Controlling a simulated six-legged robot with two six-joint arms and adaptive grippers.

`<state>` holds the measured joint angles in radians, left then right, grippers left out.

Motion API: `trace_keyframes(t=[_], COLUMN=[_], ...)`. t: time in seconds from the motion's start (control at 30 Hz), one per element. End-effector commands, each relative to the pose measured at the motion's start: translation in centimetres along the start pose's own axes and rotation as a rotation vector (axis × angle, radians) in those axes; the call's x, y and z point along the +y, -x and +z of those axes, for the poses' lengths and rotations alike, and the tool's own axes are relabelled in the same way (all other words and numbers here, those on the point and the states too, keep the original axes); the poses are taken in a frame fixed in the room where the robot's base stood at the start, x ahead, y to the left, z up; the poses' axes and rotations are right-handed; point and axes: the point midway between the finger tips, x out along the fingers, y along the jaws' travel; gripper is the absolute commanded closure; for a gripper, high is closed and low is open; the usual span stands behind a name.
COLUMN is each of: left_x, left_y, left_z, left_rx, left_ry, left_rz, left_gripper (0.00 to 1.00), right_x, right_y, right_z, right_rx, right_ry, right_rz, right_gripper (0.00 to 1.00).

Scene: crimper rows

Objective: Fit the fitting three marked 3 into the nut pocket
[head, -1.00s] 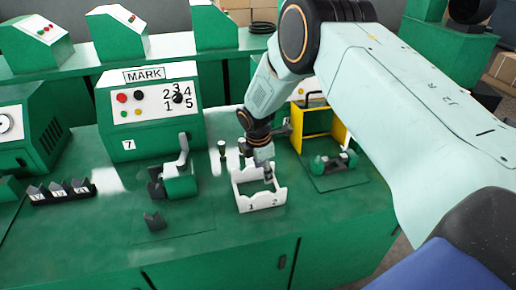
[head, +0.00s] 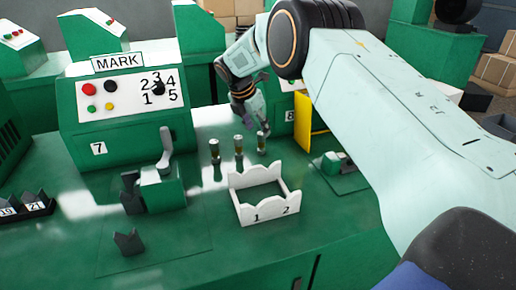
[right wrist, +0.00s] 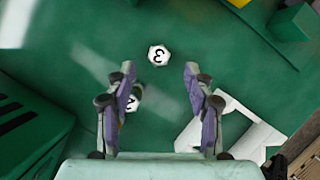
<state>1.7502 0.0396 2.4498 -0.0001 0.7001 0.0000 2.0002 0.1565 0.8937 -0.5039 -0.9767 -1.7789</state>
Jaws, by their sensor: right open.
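Three small fittings stand upright in a row on the green bench. The fitting marked 3 (right wrist: 158,55) shows its white hexagonal top in the right wrist view; it appears to be the rightmost of the row (head: 261,143) in the head view. My right gripper (head: 258,128) is open and empty, just above and behind that fitting. In the right wrist view its fingers stand apart, with fitting 3 ahead of the gap. Another marked fitting (right wrist: 131,100) is partly hidden by the left finger. I cannot tell which part is the nut pocket. My left gripper is out of view.
A white open tray (head: 262,211) marked 1 and 2 stands in front of the fittings. A green lever device (head: 163,190) stands left of it, with a dark notched block (head: 128,242) nearer. Machine 7 (head: 125,125) is behind. A yellow frame (head: 310,125) stands right.

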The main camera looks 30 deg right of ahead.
Motion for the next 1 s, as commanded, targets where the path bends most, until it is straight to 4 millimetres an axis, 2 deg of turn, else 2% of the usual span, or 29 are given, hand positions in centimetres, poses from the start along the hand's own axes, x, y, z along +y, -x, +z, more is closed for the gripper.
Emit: trace_keyframes(t=[0.37,0.63,0.97,1.0], left_x=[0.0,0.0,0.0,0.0], left_y=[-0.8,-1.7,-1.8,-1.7], left_z=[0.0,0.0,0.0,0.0], left_rx=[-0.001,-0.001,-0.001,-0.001], left_ry=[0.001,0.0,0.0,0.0], left_rz=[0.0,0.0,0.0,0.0], left_gripper=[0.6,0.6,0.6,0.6], right_x=[-0.4,-0.1,0.1,0.2], right_y=[-3.3,-7.1,-7.6,-7.6], right_z=[-0.2,-0.4,-0.2,-0.2], right_rx=[-0.001,-0.001,-0.001,-0.001], right_ry=[0.003,0.002,0.003,0.003], right_rz=[-0.002,-0.001,0.001,0.001], right_gripper=[0.47,0.47,0.47,0.5])
